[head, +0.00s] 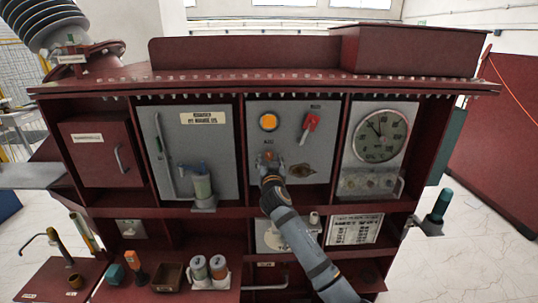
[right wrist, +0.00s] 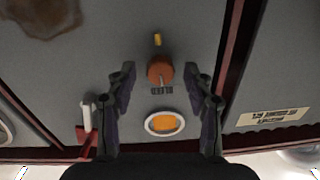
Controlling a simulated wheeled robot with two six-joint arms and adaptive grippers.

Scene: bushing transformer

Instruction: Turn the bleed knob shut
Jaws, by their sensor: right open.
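The bleed knob (right wrist: 160,69) is a small round orange-brown knob on the grey panel, beside the BLEED label (right wrist: 162,90). In the head view the knob (head: 269,156) shows just above my right gripper (head: 269,170), which partly covers it. In the right wrist view my right gripper (right wrist: 159,76) is open, with one finger on each side of the knob and a gap on both sides. A short yellow mark (right wrist: 157,40) is on the panel by the knob. My left gripper is not in view.
An amber lamp (head: 268,122) and a red-handled lever (head: 310,122) are above the knob. A brown stain (head: 302,170) lies right of it. A dial gauge (head: 380,135) is in the right bay. Red dividers edge the panel. Cups (head: 199,268) stand on the lower left shelf.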

